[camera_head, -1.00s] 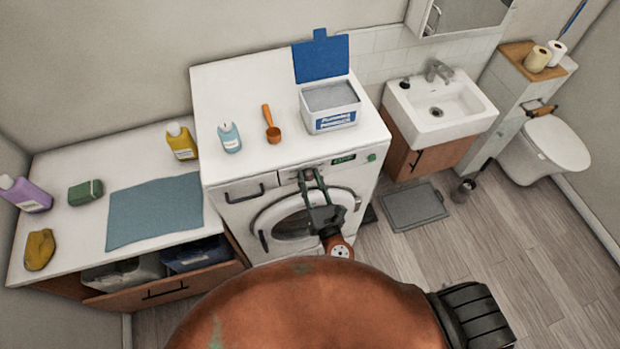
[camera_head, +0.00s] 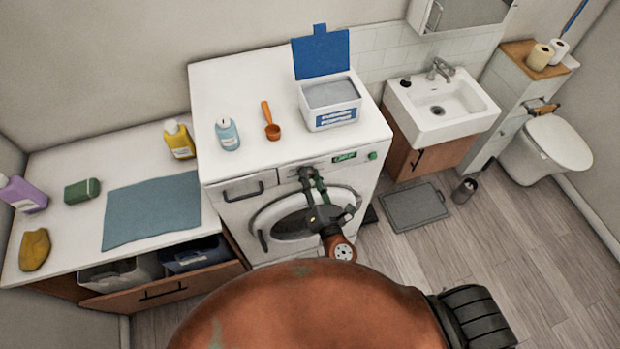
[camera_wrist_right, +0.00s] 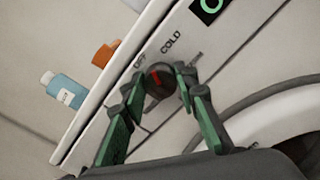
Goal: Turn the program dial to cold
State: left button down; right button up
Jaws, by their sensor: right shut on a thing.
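The white washing machine (camera_head: 230,225) stands in the middle of the head view. Its program dial (camera_wrist_right: 159,81) is a dark round knob with a red mark, in the wrist view. The words OFF (camera_wrist_right: 140,60) and COLD (camera_wrist_right: 171,42) are printed on the panel beside it. The red mark appears to point roughly toward OFF. My right gripper (camera_head: 307,173) is at the front panel; in the wrist view its green fingers (camera_wrist_right: 160,82) are shut on the dial, one on each side. The head view hides the dial behind the fingers. My left gripper is not in view.
On the machine's top are an open powder box (camera_head: 331,117), an orange scoop (camera_head: 272,131) and a blue bottle (camera_head: 228,135). A green display (camera_head: 344,157) is right of the dial. A counter (camera_head: 75,235) stands left; a sink (camera_head: 440,105) stands right.

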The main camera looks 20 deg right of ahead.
jog(key=m+b, duration=0.1)
jog(key=m, duration=0.2)
jog(key=shift+f+m, duration=0.1)
jog(key=shift+m, duration=0.3)
jog(key=shift+m+b, duration=0.65)
jog(key=shift+m, duration=0.85)
jog(key=o, duration=1.2)
jog(key=shift+c, duration=0.2)
jog(key=shift+s, duration=0.15)
jog(key=s, duration=1.1)
jog(key=shift+s+d, duration=0.2)
jog(key=shift+s, duration=0.2)
